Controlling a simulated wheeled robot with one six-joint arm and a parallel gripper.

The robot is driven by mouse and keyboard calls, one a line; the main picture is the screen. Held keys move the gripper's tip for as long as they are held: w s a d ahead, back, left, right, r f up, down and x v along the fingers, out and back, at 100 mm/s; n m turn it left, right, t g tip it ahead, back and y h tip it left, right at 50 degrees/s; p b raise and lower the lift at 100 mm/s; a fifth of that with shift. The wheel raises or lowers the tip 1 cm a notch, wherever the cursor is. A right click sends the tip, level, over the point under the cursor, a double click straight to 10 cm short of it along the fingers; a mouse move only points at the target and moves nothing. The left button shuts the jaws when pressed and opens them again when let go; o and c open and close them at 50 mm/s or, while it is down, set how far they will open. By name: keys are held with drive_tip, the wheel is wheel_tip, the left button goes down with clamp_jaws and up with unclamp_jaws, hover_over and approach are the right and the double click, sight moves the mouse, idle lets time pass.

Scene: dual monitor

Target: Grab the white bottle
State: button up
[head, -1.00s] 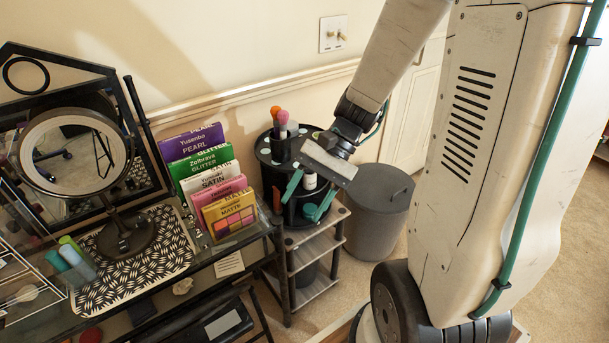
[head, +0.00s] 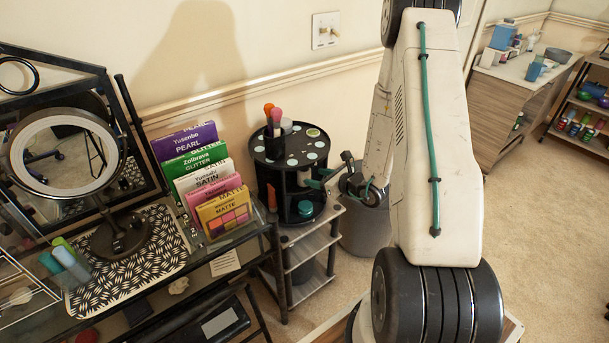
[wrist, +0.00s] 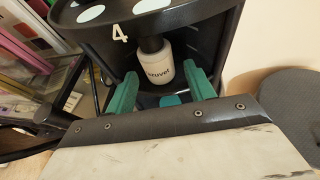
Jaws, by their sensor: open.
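The white bottle (wrist: 157,68) has a black cap and dark lettering. It stands inside the round black organizer (wrist: 182,20), under its top disc, in the wrist view. My gripper (wrist: 162,80) is open, with one green finger on each side of the bottle's lower front. I cannot tell whether the fingers touch it. In the head view my gripper (head: 317,179) is at the right side of the organizer (head: 268,185), and a small pale part of the bottle (head: 304,176) shows near its fingertips.
The organizer's top holds a cup of brushes (head: 274,145). A teal jar (head: 305,208) sits on its lower level. A grey bin (head: 365,235) stands to the right, close to my arm. A palette rack (head: 205,180) and a round mirror (head: 65,155) are on the left.

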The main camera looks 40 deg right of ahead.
sight(309, 176)
drive_tip(key=x, duration=0.6)
drive_tip(key=shift+w+a+f, duration=0.1)
drive_tip(key=shift+w+a, duration=0.05)
drive_tip(key=shift+a, duration=0.1)
drive_tip(key=c, duration=0.8)
